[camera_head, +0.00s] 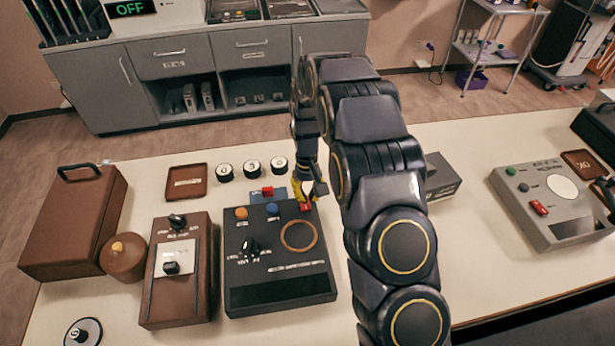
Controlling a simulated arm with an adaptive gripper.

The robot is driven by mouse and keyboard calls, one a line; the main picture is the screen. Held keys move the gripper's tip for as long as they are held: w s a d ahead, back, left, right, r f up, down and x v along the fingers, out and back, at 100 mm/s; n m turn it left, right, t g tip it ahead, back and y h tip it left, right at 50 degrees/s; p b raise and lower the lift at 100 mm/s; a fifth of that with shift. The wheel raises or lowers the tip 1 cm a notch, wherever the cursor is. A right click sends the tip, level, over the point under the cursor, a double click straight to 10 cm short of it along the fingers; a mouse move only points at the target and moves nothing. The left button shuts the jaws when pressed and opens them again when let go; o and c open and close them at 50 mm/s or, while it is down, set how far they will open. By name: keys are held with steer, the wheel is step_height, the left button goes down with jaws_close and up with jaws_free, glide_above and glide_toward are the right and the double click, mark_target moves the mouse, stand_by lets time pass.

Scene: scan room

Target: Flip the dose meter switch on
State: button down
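My gripper (306,202), with yellow fingertips, points down at the far right corner of a black panel box (278,295). Red shows right at the fingertips, and I cannot tell whether they touch it or whether they are open or shut. The black box has an orange button (241,212), a blue button (271,208), a black knob (249,248) and a brown ring. Left of it, a brown box (180,302) carries a black knob (177,221) and a black switch (171,267) on a white plate. The labels are too small to read, so I cannot tell which is the dose meter.
A brown case (75,225) and a round brown pot (123,257) stand at the left. Several black round pieces (252,168) and a brown tray (187,182) lie behind. A grey console (562,205) is at the right. A back display (130,8) reads OFF.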

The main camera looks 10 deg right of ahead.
steer(key=shift+s+f, duration=0.1)
steer(key=shift+f, duration=0.65)
steer(key=shift+s+f+t, duration=0.25)
steer(key=shift+f+t, duration=0.3)
steer(key=shift+t, duration=0.45)
steer(key=shift+w, duration=0.1)
steer(key=shift+w+r, duration=0.25)
steer(key=shift+w, duration=0.6)
step_height(320, 180, up, 14)
steer(key=w, duration=0.1)
steer(key=shift+w, duration=0.4)
